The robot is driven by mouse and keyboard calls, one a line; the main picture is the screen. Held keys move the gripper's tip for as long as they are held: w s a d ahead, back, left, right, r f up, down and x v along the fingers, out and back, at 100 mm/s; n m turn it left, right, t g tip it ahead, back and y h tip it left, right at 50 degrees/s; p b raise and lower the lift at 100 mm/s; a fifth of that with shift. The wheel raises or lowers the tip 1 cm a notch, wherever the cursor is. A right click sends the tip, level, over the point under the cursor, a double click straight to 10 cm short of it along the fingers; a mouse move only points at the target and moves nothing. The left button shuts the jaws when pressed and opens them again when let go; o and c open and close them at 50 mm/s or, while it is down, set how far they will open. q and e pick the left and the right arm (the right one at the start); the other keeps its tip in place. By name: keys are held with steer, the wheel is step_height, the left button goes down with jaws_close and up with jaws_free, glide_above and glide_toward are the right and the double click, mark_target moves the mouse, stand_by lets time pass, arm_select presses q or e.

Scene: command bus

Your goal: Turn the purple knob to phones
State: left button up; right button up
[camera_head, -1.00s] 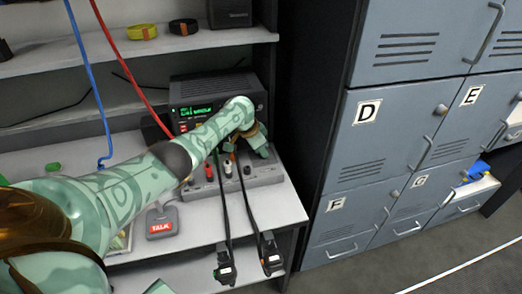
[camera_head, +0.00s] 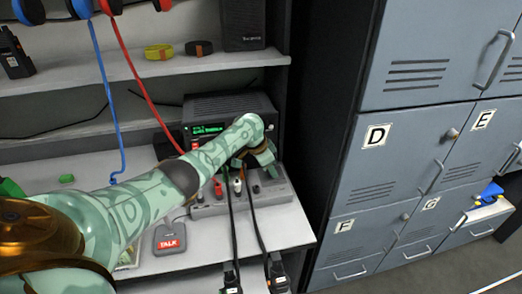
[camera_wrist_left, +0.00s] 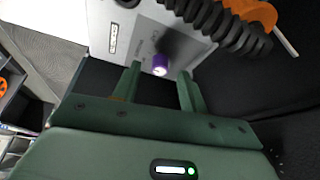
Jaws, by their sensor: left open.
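The purple knob (camera_wrist_left: 160,64) shows in the left wrist view on a face of the grey panel box (camera_wrist_left: 137,28). In the head view that box (camera_head: 208,208) sits on the desk, and my gripper and arm hide the knob. My left gripper (camera_head: 260,162) is over the box's right part. In the wrist view its open fingers (camera_wrist_left: 159,78) point at the knob, one on each side in the picture. I cannot tell whether they touch it. The label marks around the knob are too small to read. My right gripper is not in view.
A black radio unit (camera_head: 230,103) with a green display stands behind the box. Black cables (camera_head: 233,225) hang from the box over the desk edge. A grey TALK pedal (camera_head: 170,238) lies left of it. Grey lockers (camera_head: 375,190) stand to the right.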

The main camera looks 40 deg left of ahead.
arm_select(q)
steer(key=p+v, duration=0.7)
steer(key=v, duration=0.7)
steer(key=shift+s+r, duration=0.2)
steer(key=shift+r, duration=0.05)
steer(key=shift+a, duration=0.1)
